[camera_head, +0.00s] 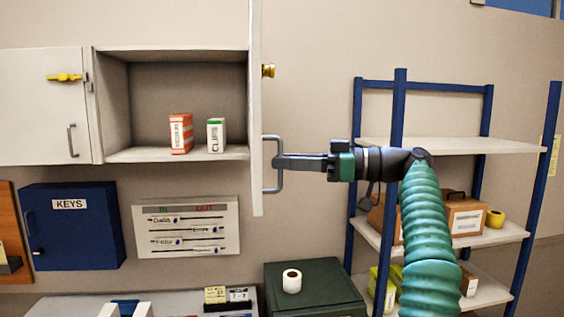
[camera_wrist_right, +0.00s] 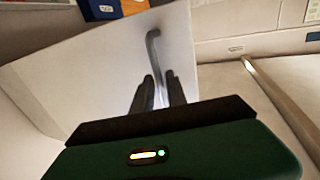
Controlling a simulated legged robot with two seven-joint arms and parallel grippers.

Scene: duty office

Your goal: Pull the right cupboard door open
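The right cupboard door (camera_head: 256,110) stands swung out from the cupboard and shows almost edge-on in the head view. Its grey bar handle (camera_head: 279,180) is on the right-hand face. My right gripper (camera_head: 280,162) is at the handle, with its fingers on either side of the bar and shut on it. The right wrist view shows the pale door face (camera_wrist_right: 95,65) and the handle (camera_wrist_right: 153,45) running down between the two dark fingers (camera_wrist_right: 159,82). My left gripper is not in view.
The open cupboard bay (camera_head: 190,85) holds an orange-and-white box (camera_head: 181,134) and a green-and-white box (camera_head: 216,135). The left door (camera_head: 40,110) is closed. A blue-framed shelf rack (camera_head: 398,100) stands at the right, behind my right arm. A green cabinet (camera_head: 330,285) stands below.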

